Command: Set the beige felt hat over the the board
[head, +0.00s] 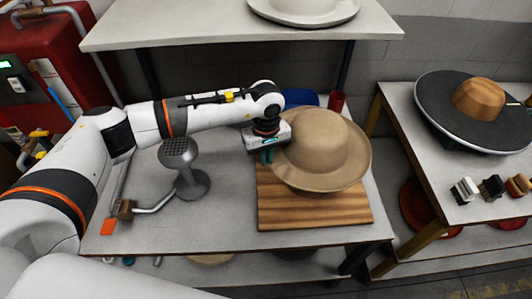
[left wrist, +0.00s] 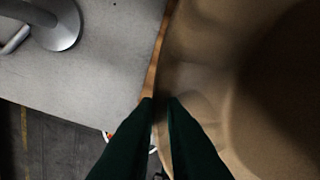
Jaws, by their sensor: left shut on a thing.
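The beige felt hat (head: 318,150) is over the striped wooden board (head: 315,215) on the grey table, crown up. The hat covers the far part of the board; its near part is bare. I cannot tell whether the hat touches the board or hangs just above it. My left gripper (head: 266,156) is at the left edge of the hat's brim, shut on the brim. In the left wrist view, the dark fingers (left wrist: 160,104) meet at the brim, and the hat (left wrist: 210,80) fills the right side. My right gripper is not in view.
A grey metal stand (head: 179,152) with a perforated head is left of the board. A red cup (head: 336,101) and a blue item (head: 300,97) are behind the hat. A shelf (head: 200,30) overhangs at the back. A right table holds a dark round hat (head: 440,100) and several brushes (head: 491,187).

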